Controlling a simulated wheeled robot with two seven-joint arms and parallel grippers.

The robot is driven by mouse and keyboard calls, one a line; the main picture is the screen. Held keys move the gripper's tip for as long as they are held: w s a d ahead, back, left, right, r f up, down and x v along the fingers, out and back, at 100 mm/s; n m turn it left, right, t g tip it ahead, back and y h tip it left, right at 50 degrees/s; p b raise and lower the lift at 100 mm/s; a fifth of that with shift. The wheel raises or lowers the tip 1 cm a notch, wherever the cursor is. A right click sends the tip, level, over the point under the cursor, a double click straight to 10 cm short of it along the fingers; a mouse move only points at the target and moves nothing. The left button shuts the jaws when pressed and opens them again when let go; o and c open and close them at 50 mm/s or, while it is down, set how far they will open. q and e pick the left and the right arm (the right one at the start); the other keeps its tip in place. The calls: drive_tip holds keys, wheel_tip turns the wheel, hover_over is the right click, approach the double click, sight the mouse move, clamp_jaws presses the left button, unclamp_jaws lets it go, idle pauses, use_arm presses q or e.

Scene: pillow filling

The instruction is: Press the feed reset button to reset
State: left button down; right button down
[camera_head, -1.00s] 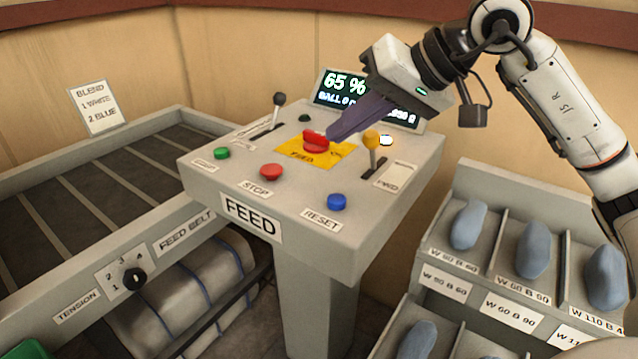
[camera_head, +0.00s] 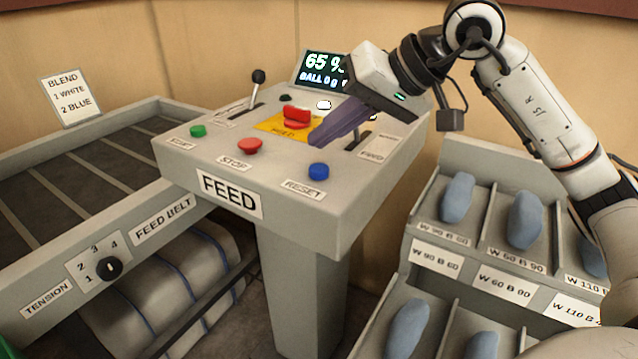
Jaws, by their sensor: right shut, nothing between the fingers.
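The blue reset button (camera_head: 318,171) sits on the front right of the grey feed console (camera_head: 320,228), above the label RESET. My right gripper (camera_head: 314,139) is shut and empty. Its fingertips appear over the console just behind the blue button, close to the red switch (camera_head: 296,117) on the yellow plate (camera_head: 272,126). I cannot tell whether the fingertips touch anything. The gripper hides most of the lever at the right and part of the display (camera_head: 324,69), which reads 65 %. My left gripper is not in view.
A red stop button (camera_head: 249,146) and a green button (camera_head: 197,131) are left of the reset button. A black-knobbed lever (camera_head: 257,78) stands behind. The feed belt (camera_head: 75,170) runs at the left. A grey bin rack (camera_head: 470,262) with blue pieces stands at the right.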

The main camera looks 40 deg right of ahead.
sight(327, 170)
wheel_tip(327, 170, down, 2)
drive_tip(key=shift+b, duration=0.5)
idle(0.7)
drive_tip(key=shift+f, duration=0.1)
idle(0.8)
drive_tip(key=shift+f+b, duration=0.25)
drive_tip(key=shift+b, duration=0.15)
drive_tip(key=shift+f+b, duration=0.5)
drive_tip(key=shift+f, duration=0.05)
idle(0.6)
drive_tip(key=shift+r, duration=0.1)
drive_tip(key=shift+r+p, duration=0.85)
